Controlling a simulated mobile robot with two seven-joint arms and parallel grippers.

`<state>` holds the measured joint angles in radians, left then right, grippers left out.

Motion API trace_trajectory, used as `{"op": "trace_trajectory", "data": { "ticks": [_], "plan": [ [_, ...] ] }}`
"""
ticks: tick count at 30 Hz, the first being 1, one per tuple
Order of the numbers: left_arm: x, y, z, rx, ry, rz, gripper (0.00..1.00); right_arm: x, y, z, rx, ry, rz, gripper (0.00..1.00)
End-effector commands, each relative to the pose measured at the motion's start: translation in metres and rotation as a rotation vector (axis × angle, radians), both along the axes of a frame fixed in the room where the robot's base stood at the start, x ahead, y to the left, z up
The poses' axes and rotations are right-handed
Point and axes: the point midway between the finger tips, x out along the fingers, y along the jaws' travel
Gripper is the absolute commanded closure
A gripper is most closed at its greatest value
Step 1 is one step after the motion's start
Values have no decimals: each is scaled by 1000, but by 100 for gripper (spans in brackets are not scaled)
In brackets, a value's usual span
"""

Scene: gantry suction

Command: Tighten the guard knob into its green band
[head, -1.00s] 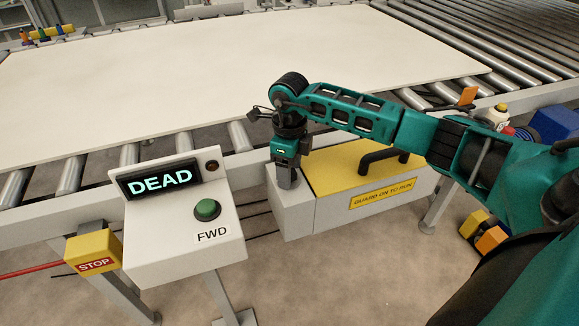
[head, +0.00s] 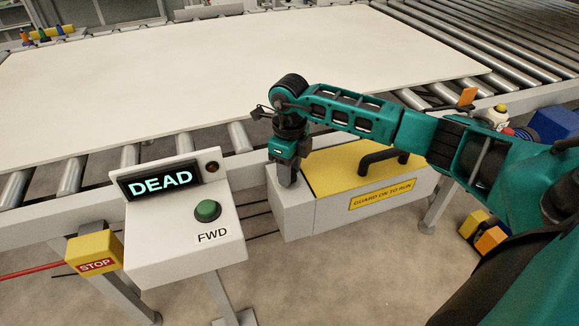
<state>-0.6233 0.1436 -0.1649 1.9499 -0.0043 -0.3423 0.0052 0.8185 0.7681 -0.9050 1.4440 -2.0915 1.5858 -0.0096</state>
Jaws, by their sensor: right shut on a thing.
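The guard (head: 345,172) is a box with a yellow top, a black handle (head: 384,158) and a "GUARD ON TO RUN" label. It sits below the conveyor's front rail. My right gripper (head: 287,182) points down onto the grey left end (head: 292,213) of the guard box. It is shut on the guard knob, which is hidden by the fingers. The green band cannot be seen behind the gripper. My left gripper is not in view.
A control box (head: 172,240) stands at the left with a "DEAD" display (head: 158,180), a green FWD button (head: 207,210) and a yellow STOP box (head: 94,252). A large pale board (head: 240,70) lies on the conveyor rollers behind my arm.

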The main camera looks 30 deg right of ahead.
Motion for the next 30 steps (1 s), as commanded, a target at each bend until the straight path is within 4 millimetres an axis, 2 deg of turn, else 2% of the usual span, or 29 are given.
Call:
{"op": "trace_trajectory", "data": {
  "ticks": [15,30],
  "plan": [
    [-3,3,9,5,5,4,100,0,0,2,0,1,-341,89],
    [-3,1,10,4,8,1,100,0,0,1,0,-1,-432,89]
  ]
}}
